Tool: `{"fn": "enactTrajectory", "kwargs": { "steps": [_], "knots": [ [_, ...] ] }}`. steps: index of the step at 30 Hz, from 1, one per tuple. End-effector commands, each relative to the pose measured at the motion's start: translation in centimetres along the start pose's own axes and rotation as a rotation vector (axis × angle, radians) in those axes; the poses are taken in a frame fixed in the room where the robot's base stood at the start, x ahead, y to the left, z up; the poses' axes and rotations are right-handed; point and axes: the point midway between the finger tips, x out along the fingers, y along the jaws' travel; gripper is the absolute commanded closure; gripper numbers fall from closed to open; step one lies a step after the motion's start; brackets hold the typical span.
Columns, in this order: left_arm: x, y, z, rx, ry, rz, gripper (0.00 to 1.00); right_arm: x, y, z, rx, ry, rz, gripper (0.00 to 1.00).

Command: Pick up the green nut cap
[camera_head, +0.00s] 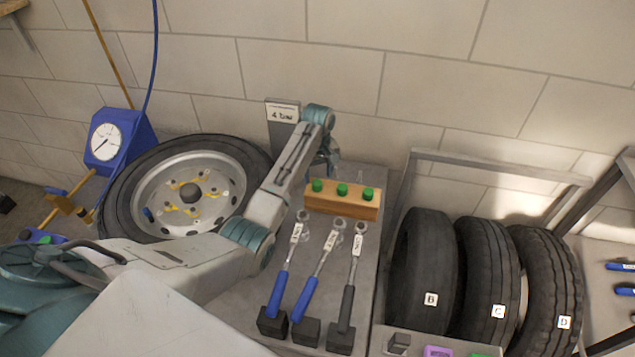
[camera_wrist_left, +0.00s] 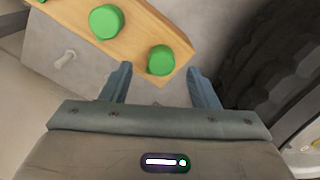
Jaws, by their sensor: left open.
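Three green nut caps stand in a row on a wooden block (camera_head: 325,203): left cap (camera_head: 317,185), middle cap (camera_head: 342,189) and right cap (camera_head: 368,193). My left gripper (camera_head: 332,166) is just behind the block in the head view, pointing down. In the left wrist view the open, empty fingers (camera_wrist_left: 160,82) point toward the block's end. The end cap (camera_wrist_left: 160,60) lies between and just beyond the fingertips, not visibly touched. Another cap (camera_wrist_left: 106,21) sits farther to the left, and a third is cut off at the top edge. My right gripper is not in view.
Torque wrenches (camera_head: 318,265) lie in front of the block on a grey bench. Tyres marked B (camera_head: 421,265), C (camera_head: 487,275) and D (camera_head: 548,280) stand in a rack to the right. A wheel (camera_head: 190,190) and a blue gauge (camera_head: 105,142) are at the left.

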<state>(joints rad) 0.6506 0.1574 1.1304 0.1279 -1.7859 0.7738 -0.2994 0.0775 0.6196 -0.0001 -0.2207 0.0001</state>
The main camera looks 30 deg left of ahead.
Motion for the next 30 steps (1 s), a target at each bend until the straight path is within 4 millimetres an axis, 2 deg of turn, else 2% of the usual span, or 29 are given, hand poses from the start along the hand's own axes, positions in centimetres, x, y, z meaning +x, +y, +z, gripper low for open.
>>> {"fn": "enactTrajectory", "kwargs": {
  "steps": [1,6,14,21,30],
  "knots": [
    [0.5,-0.3,0.0,-0.001,-0.003,-0.003,0.45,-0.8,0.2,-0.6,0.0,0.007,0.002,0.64],
    [2.6,-0.2,0.0,0.0,-0.001,0.0,0.45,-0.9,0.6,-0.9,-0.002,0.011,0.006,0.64],
    [3.0,-0.2,0.0,0.0,0.001,0.001,0.45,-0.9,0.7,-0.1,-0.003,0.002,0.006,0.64],
    [3.0,-0.2,0.0,0.0,0.001,0.0,0.9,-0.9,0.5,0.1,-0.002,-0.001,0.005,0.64],
    [2.8,-0.2,0.0,0.0,0.001,0.001,0.92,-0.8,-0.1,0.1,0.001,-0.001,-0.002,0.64]
  ]
}}
